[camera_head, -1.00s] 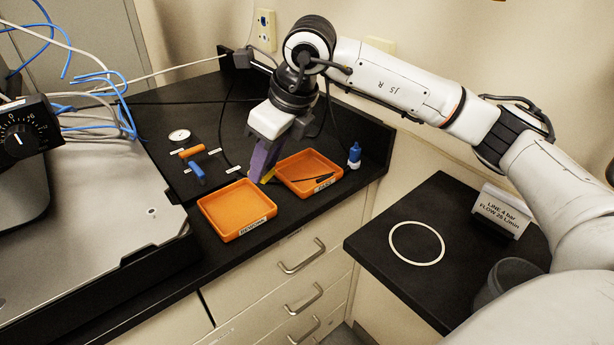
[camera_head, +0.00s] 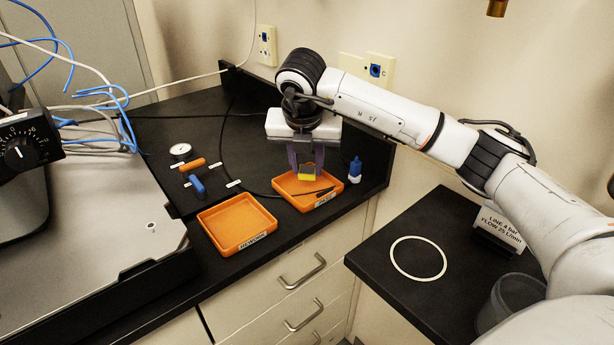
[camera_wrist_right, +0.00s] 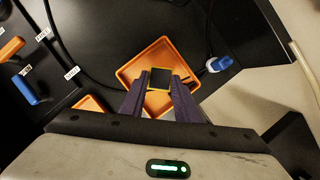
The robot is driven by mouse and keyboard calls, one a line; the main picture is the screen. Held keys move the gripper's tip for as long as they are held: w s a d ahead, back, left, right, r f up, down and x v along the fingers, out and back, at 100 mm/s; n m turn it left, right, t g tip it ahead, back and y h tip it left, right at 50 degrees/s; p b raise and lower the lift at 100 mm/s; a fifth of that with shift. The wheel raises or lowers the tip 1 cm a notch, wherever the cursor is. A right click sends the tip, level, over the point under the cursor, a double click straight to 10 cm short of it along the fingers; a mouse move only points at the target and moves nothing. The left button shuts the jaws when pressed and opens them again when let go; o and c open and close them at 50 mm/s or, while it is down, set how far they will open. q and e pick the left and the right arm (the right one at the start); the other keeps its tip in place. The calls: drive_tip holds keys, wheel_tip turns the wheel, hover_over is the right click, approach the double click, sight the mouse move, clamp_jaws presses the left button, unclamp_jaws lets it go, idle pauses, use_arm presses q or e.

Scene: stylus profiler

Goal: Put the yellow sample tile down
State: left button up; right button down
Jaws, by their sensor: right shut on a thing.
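The yellow sample tile (camera_head: 307,174) is held between the purple fingers of my right gripper (camera_head: 306,170), over the right-hand orange tray (camera_head: 283,186). In the right wrist view the tile (camera_wrist_right: 160,78) shows a dark face with a yellow rim, between the two fingertips (camera_wrist_right: 160,86). The tray (camera_wrist_right: 128,74) lies below and around it in that view. I cannot tell whether the tile touches the tray floor. My left gripper is not in view.
The left orange tray (camera_head: 238,246) looks empty. Orange and blue handled items (camera_head: 197,185) lie to the left.

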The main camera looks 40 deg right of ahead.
sight(307, 174)
wheel_tip(307, 174, down, 3)
drive_tip(key=shift+f, duration=0.2)
drive_tip(key=shift+f, duration=0.25)
drive_tip(key=c, duration=1.4)
unclamp_jaws()
drive_tip(key=shift+r, duration=0.1)
drive_tip(key=shift+o, duration=0.2)
drive_tip(key=shift+r, duration=0.1)
